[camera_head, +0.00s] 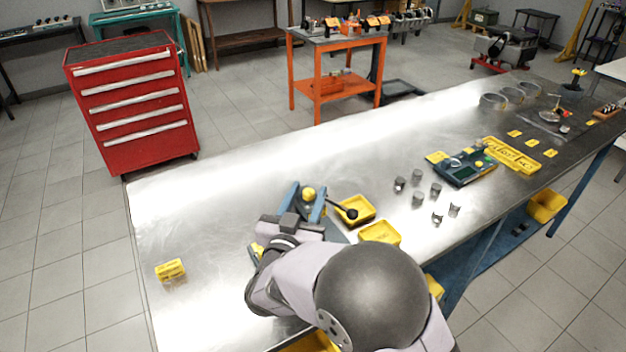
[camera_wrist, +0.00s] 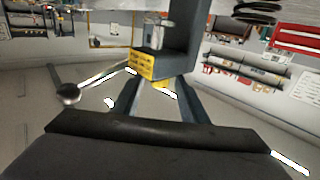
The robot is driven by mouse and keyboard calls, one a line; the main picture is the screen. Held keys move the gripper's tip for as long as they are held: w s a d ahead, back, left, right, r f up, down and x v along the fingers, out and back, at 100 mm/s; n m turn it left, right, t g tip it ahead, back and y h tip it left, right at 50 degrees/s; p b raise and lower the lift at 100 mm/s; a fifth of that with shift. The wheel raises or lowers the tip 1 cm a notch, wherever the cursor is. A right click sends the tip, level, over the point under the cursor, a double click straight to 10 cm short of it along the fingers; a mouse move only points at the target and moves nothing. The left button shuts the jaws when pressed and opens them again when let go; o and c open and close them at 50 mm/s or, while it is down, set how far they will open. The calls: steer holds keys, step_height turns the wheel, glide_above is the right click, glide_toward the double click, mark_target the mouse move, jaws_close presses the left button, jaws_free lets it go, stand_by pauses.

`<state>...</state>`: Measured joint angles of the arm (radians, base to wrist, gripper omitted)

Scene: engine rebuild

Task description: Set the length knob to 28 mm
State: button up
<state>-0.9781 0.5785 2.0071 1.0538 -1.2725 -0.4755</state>
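In the wrist view two blue-grey bars reach from the black edge of my gripper (camera_wrist: 157,85) towards a yellow block with dark marks (camera_wrist: 145,66), beside a dark upright. A rod with a black ball (camera_head: 352,213) sticks out to the right; the ball also shows in the wrist view (camera_wrist: 68,93). No scale reading is legible.
Yellow trays (camera_head: 380,233) stand right of my gripper. Small metal cylinders (camera_head: 418,198) and a blue-green device (camera_head: 465,167) are farther right on the steel bench (camera_head: 230,185). A yellow block (camera_head: 170,269) lies left. The bench's back left is clear.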

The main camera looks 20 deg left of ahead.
mark_target(310, 189)
steer(key=shift+w+p, duration=0.65)
steer(key=shift+w, duration=1.85)
jaws_close()
steer(key=n+y+b, duration=0.1)
steer(key=y+b, duration=0.1)
steer(key=shift+a+f+n+y, duration=0.1)
steer(key=shift+a+n+y, duration=0.1)
steer(key=shift+n+y, duration=0.2)
steer(key=shift+s+a+n+g+y+b, duration=0.1)
steer(key=shift+a+n+g+y+b, duration=0.2)
steer(key=shift+n+y+b, duration=0.45)
steer(key=shift+m, duration=0.25)
